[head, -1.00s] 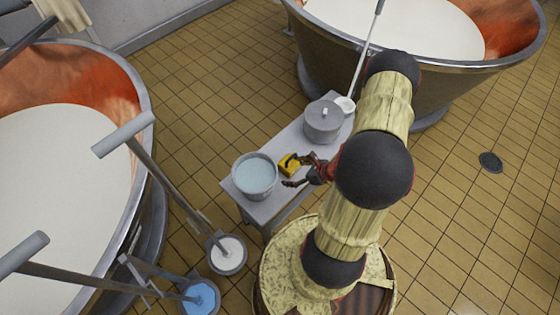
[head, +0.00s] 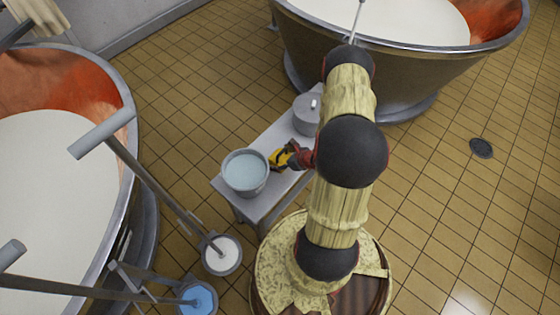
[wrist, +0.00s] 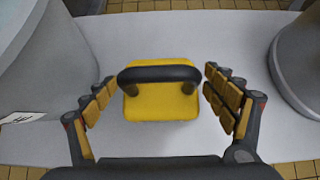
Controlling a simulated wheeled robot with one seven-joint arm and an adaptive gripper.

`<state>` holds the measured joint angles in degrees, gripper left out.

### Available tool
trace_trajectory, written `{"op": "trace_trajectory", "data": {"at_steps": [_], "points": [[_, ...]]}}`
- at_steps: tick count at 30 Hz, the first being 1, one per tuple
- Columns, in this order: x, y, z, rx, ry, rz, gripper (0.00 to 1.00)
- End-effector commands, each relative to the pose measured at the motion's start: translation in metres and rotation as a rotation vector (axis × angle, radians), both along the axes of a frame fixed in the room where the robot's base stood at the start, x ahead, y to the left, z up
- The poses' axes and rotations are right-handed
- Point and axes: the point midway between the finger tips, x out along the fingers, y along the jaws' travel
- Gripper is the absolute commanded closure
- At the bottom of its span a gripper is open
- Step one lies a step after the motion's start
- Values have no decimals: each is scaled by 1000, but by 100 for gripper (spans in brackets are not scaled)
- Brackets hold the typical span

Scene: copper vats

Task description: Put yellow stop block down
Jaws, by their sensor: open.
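The yellow stop block (wrist: 160,106) has a black handle on top and sits on the grey bench (wrist: 250,85) in the wrist view. My gripper (wrist: 158,92) is open, with one finger on each side of the block and a visible gap to each. In the head view the block (head: 276,159) is on the bench (head: 258,207) just right of the bucket, and my gripper (head: 284,156) partly covers it. The block looks upright and flat on the bench top.
A bucket of pale liquid (head: 245,172) stands close left of the block. A lidded grey pot (head: 307,117) stands farther back on the bench. Copper vats (head: 400,60) (head: 60,180) stand behind and to the left. Pails with long-handled tools (head: 221,255) stand in front.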

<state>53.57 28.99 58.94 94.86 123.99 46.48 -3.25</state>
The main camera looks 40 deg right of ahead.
Motion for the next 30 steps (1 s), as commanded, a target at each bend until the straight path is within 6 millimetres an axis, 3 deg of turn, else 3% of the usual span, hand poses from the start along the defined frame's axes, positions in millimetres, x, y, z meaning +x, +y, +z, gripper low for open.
{"op": "trace_trajectory", "data": {"at_steps": [7,30], "points": [[2,0,-1,-1,0,-1,16],[2,0,-1,-1,0,-1,60]]}}
